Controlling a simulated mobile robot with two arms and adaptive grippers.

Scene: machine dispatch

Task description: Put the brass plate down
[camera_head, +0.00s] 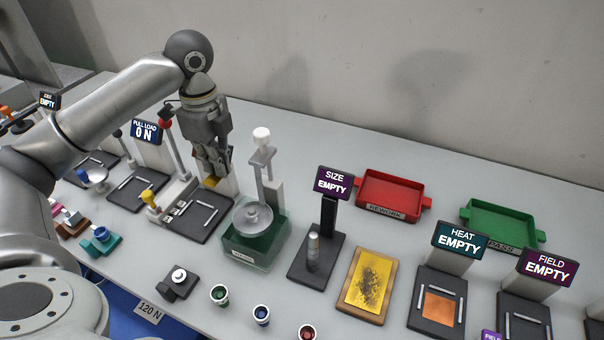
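My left gripper (214,176) points down behind the black pad with grey rails (205,222), by a light upright block. A small brass-coloured piece, which looks like the brass plate (212,182), shows at its fingertips. The fingers appear closed on it, and they hide part of it. The piece looks to be above the pad's back edge; I cannot tell whether it touches anything. My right gripper is not in view.
A green-based device with a round pan (252,217) stands close right of the gripper. A lever post (175,147) and the "PULL LOAD ON" sign (146,132) are close left. Red (391,192) and green (499,226) trays sit at the back right. A copper plate (438,307) lies at the HEAT station.

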